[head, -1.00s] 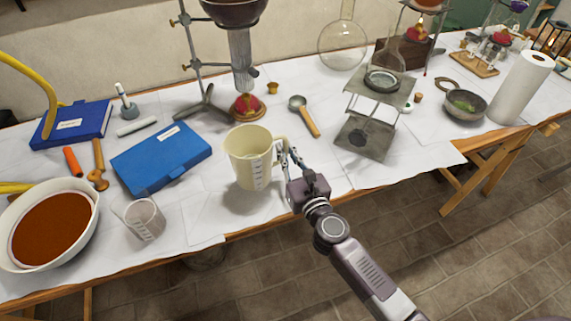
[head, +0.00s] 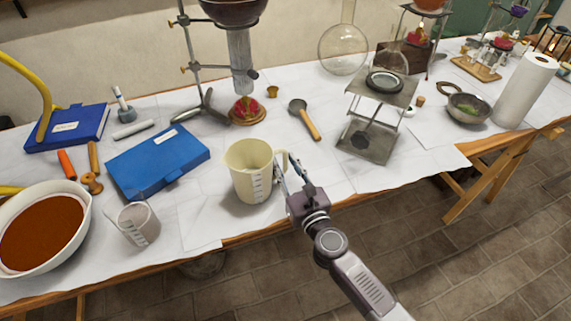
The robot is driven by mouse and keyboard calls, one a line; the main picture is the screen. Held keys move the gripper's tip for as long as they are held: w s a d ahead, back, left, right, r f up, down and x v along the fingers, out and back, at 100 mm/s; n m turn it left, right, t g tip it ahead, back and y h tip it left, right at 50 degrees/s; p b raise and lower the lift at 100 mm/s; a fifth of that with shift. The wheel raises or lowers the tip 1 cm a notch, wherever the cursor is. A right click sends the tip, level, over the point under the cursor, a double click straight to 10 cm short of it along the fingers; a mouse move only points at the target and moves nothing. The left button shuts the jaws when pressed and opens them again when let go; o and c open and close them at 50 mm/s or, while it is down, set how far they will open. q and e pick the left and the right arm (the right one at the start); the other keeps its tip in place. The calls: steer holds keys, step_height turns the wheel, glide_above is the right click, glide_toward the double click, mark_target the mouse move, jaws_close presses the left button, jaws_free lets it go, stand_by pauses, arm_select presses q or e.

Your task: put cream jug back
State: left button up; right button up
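The cream jug (head: 252,172), a pale measuring jug with marks on its side, stands upright on the white-covered table near the front edge in the head view. Its handle is on the right. My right gripper (head: 294,172) is just right of the jug at the handle, with its fingers spread apart. Part of the handle is hidden by the fingers, so I cannot tell whether they touch it. My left gripper is not in view.
A blue case (head: 158,160) and a small clear beaker (head: 138,222) are left of the jug. A ladle (head: 305,118) and a metal stand (head: 368,140) are behind and to the right. A retort stand (head: 200,105) rises behind. The table's front edge is close.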

steer(key=shift+r, duration=0.3)
steer(key=v, duration=1.1)
steer(key=shift+f, duration=0.15)
steer(key=shift+s+d+b, duration=0.2)
steer(key=shift+s+b, duration=0.1)
steer(key=shift+s, duration=0.15)
